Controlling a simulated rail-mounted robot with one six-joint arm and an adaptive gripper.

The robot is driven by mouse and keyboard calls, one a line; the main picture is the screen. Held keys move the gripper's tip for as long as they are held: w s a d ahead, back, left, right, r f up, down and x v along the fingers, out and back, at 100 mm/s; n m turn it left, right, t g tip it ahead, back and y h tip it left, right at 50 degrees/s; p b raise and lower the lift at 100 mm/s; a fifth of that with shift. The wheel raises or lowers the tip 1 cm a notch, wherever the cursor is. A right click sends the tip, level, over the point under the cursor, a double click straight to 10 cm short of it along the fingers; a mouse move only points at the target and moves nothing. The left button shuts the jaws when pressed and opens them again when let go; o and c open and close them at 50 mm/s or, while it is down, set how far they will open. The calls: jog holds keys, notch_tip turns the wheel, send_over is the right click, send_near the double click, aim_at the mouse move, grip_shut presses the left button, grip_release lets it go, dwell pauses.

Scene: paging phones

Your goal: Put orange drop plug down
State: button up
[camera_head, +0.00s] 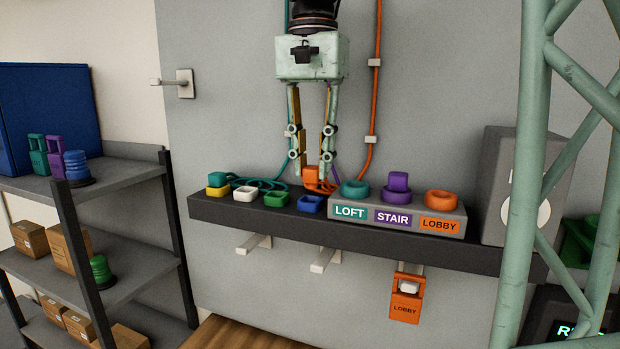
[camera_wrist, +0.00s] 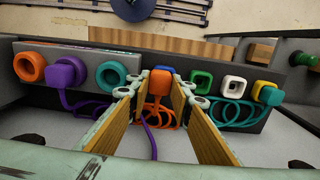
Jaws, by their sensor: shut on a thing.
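The orange drop plug (camera_head: 311,174) is between the fingertips of my gripper (camera_head: 312,181), which is shut on it just above the dark shelf. In the wrist view the orange plug (camera_wrist: 158,82) sits between both fingertips (camera_wrist: 159,84), its orange cable coiled below. The blue socket (camera_head: 310,204) is close by; in the wrist view it shows partly behind the plug (camera_wrist: 167,70). Whether the plug touches the shelf cannot be told. The orange LOBBY ring (camera_head: 441,199) is empty. The purple plug (camera_head: 398,181) stands in the STAIR ring. The teal LOFT ring (camera_head: 355,189) is empty.
On the shelf (camera_head: 208,207), left of my gripper, are a green socket (camera_head: 275,200), a white socket (camera_head: 245,194) and a yellow socket (camera_head: 217,192) with a teal plug (camera_head: 217,179). An orange LOBBY tag (camera_head: 406,300) hangs below on a hook. A grey box (camera_head: 497,200) stands right.

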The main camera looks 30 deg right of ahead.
aim_at(311, 179)
jog(key=shift+w, duration=0.1)
jog(key=shift+w+d, duration=0.25)
jog(key=shift+w, duration=0.3)
jog(key=shift+w+f, duration=0.15)
jog(key=shift+f, duration=0.25)
jog(key=shift+s+f+b, duration=0.2)
jog(key=shift+f+b, duration=0.4)
jog(key=shift+b, duration=0.2)
jog(key=shift+f+b, duration=0.7)
jog(key=shift+f, duration=0.1)
jog(key=shift+f, duration=0.3)
jog(key=o, duration=0.9)
jog(key=shift+r, duration=0.15)
